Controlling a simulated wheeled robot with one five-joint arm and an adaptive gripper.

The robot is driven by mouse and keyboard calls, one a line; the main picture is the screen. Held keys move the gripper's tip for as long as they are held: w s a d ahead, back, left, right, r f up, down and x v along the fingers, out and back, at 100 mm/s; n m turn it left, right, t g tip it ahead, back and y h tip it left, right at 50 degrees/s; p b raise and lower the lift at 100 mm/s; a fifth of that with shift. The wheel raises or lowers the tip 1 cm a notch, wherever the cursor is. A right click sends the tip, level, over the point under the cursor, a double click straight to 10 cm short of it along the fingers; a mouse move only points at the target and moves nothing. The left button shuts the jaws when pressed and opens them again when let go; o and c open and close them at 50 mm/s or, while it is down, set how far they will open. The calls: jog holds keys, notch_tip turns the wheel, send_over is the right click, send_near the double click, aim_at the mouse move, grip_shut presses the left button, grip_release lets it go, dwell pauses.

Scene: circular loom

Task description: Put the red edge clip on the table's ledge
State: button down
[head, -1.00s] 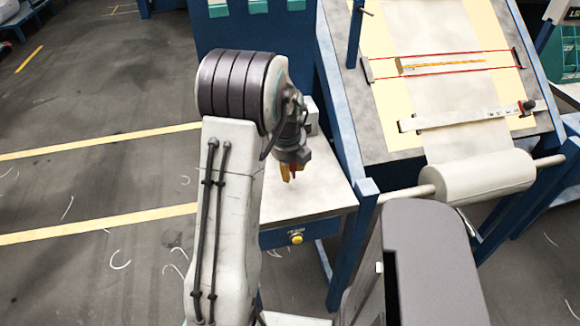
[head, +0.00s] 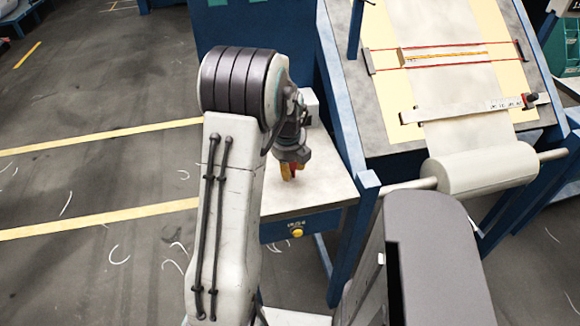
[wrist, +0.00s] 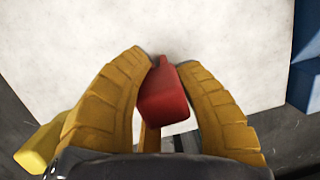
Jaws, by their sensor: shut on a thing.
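My gripper (head: 288,171) is shut on the red edge clip (wrist: 166,96), which sits between the tips of its two yellow fingers in the wrist view. In the head view, only a sliver of red shows between the fingers. The gripper points down over the pale top of a small side table (head: 325,180); I cannot tell whether the clip touches it. The big sloped table (head: 378,130) stands to the right, with pale cloth on it. I cannot make out for sure which part is its ledge.
Blue posts (head: 352,240) stand between the side table and the cloth roll (head: 480,170). A yellow knob (head: 296,232) sits on the side table's front. A white ruled bar (head: 470,108) lies across the cloth. The floor at left is open.

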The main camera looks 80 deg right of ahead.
jog(key=shift+f+b, duration=0.3)
jog(key=shift+f, duration=0.1)
jog(key=c, duration=0.9)
grip_release()
jog(key=shift+r, duration=0.15)
jog(key=v, duration=1.2)
